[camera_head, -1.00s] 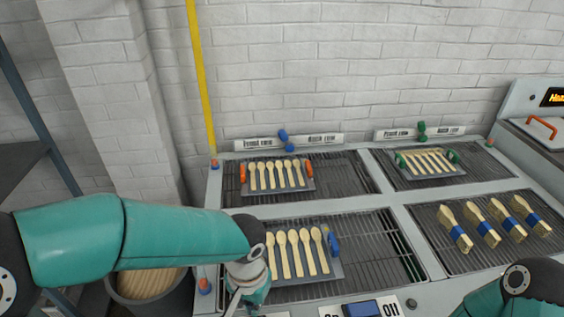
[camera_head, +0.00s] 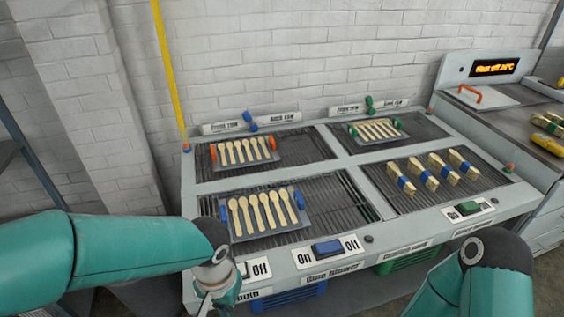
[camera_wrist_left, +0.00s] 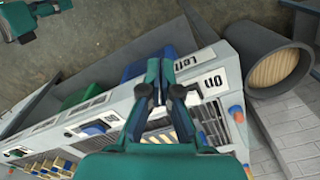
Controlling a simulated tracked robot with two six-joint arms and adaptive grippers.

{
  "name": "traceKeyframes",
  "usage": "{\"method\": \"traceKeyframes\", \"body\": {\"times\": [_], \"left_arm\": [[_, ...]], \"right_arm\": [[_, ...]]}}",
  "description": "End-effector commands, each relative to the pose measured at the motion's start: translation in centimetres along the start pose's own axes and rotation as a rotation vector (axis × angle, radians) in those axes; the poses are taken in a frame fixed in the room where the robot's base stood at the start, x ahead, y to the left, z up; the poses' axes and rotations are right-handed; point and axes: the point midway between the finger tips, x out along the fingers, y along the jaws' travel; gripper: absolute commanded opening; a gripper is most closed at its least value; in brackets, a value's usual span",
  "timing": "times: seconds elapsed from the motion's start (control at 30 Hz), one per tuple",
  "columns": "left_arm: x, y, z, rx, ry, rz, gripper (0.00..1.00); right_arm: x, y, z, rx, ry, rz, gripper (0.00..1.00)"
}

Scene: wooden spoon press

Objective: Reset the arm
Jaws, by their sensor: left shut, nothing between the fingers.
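My left gripper (camera_head: 213,300) hangs low at the front left of the grill table in the head view, holding nothing. In the left wrist view its two fingers (camera_wrist_left: 168,65) are shut and empty, over the table's front edge. My right arm comes in at the bottom right of the head view; its gripper is outside that view. The front-left tray (camera_head: 238,236) with several wooden spoons (camera_head: 262,210) and blue handles lies on the grill, apart from my left arm.
An orange-handled tray of spoons (camera_head: 244,151) and a green-handled tray (camera_head: 377,130) lie at the back. Several blue-banded wooden bundles (camera_head: 437,168) lie front right. A blue switch (camera_head: 327,248) sits on the front panel. A round bin (camera_wrist_left: 280,70) stands beside the table in the wrist view.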

Motion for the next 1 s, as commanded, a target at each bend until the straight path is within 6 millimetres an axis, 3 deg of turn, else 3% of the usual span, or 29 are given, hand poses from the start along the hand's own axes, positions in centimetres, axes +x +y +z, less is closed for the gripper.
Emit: {"method": "traceKeyframes", "body": {"times": [0.27, 0.57, 0.8, 1.0], "left_arm": [[5.2, 0.8, 0.4, -0.026, -0.023, 0.108, 0.0], [12.9, 1.8, 1.9, -0.119, -0.023, 0.264, 0.0], [21.0, 1.6, 5.5, -0.302, 0.015, 0.361, 0.0], [24.4, 0.8, 7.9, -0.41, 0.056, 0.35, 0.0]], "right_arm": [[0.0, 0.0, 0.0, 0.0, 0.001, 0.0, 0.4], [0.0, 0.0, 0.0, 0.0, 0.0, 0.0, 0.4], [0.0, 0.0, 0.0, 0.0, 0.0, 0.0, 0.4], [0.0, 0.0, 0.0, 0.0, 0.0, 0.0, 0.4]]}}
